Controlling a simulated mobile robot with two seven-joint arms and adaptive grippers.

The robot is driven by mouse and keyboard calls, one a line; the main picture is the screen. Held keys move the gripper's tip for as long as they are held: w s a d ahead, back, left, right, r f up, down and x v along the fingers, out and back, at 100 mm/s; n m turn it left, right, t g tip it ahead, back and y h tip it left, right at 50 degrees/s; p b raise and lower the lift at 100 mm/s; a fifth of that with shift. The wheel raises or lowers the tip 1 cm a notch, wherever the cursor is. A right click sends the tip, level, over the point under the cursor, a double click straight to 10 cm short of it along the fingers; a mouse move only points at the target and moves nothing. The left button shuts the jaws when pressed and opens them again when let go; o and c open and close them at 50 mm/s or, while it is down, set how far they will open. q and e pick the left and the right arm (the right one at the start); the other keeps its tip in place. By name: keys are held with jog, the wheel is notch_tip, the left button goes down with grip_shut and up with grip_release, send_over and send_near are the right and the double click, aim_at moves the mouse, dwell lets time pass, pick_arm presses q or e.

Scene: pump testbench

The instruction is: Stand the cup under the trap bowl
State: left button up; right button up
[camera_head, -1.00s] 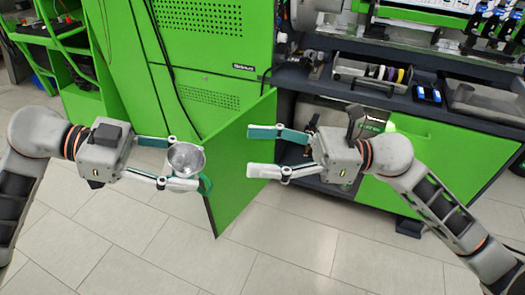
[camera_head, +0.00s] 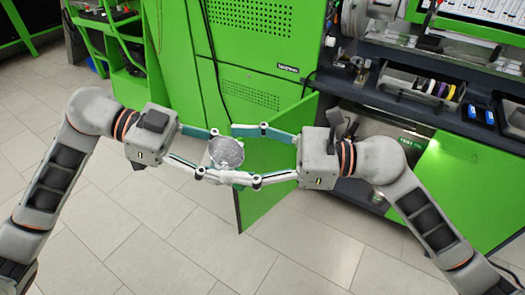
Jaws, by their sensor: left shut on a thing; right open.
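The cup (camera_head: 226,152) is a grey, shiny, open-topped vessel, seen from above near the middle of the view. It is held in the air over the floor in front of the green cabinet. My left gripper (camera_head: 208,153) is shut on it from the left. My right gripper (camera_head: 237,154) is open and comes from the right, with its fingertips at the two sides of the cup. I cannot tell whether these fingers touch it. The cup's lower part is partly hidden by the fingers. I cannot pick out the trap bowl.
An open green door (camera_head: 283,165) stands right behind the cup and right gripper. The tall green cabinet (camera_head: 262,60) is behind it. At right is a dark workbench (camera_head: 440,112) with a tray of rolls (camera_head: 425,85). Tiled floor (camera_head: 130,230) is free in front.

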jog(key=shift+a, duration=0.5)
jog(key=c, duration=0.7)
jog(key=o, duration=0.7)
